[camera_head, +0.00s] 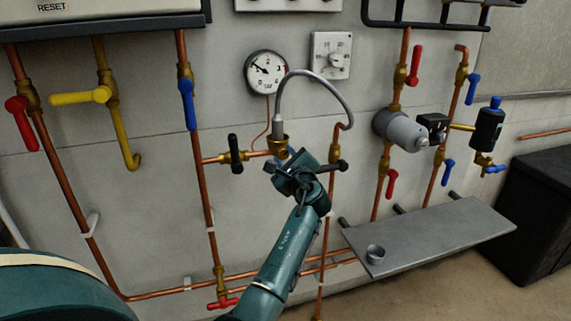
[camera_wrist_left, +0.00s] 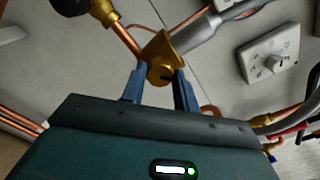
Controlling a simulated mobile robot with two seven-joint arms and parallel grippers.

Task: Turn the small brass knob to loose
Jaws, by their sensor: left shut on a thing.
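The small brass knob (camera_wrist_left: 160,75) sits on the front of a brass fitting, between the two blue-grey fingers of my left gripper (camera_wrist_left: 159,84) in the left wrist view. A dark slot shows on the knob's face. My left gripper is shut on the knob. In the head view my left gripper (camera_head: 283,163) is at the brass fitting (camera_head: 278,145) below the grey braided hose, and it hides the knob there. I cannot tell from the marks how far the knob is turned. My right gripper is not in view.
A black-handled valve (camera_head: 235,154) is just left of the fitting. The grey hose (camera_head: 325,82) arches above it. A pressure gauge (camera_head: 266,71) and a white dial (camera_head: 331,55) are on the wall. A grey shelf (camera_head: 430,238) with a small metal cup (camera_head: 375,255) stands at lower right.

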